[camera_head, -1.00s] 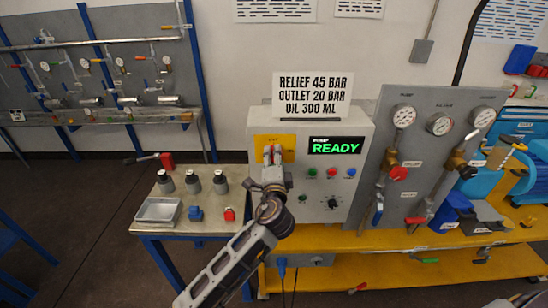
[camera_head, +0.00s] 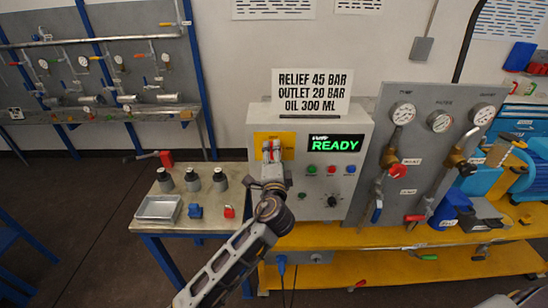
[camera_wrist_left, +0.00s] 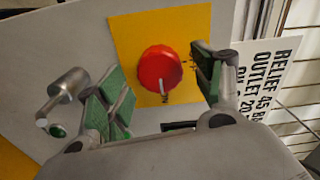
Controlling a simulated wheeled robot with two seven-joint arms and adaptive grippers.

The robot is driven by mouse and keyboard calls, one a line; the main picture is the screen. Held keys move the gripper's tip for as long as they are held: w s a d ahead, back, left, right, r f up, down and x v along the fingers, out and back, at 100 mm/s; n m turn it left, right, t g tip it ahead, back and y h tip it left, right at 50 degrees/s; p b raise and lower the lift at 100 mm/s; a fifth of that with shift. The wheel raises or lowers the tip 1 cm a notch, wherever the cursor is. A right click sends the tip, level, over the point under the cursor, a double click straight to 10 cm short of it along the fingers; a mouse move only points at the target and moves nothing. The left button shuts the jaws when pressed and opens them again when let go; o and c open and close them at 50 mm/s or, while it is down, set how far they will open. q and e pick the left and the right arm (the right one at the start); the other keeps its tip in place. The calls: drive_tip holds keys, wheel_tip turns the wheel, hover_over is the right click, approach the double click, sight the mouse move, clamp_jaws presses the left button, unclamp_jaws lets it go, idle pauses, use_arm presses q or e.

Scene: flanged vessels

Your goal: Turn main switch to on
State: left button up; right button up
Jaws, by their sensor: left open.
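The main switch is a round red knob (camera_wrist_left: 159,69) on a yellow plate (camera_wrist_left: 130,30) in the left wrist view. A pale mark shows at the knob's lower edge, beside small lettering too small to read surely. My left gripper (camera_head: 272,150) is open at the yellow plate (camera_head: 288,141) on the grey control box (camera_head: 320,200) in the head view, where it hides the knob. In the wrist view its green-padded fingers stand on either side of the knob, with visible gaps and nothing gripped.
The box's display (camera_head: 335,144) glows green with "READY". A sign (camera_head: 312,92) stands on top. A side table (camera_head: 152,228) with several vessels stands left. A gauge panel (camera_head: 425,150) stands right.

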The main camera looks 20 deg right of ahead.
use_arm(q)
drive_tip(key=v, duration=1.1)
drive_tip(key=shift+s, duration=0.4)
drive_tip(key=shift+a, duration=0.1)
idle(0.3)
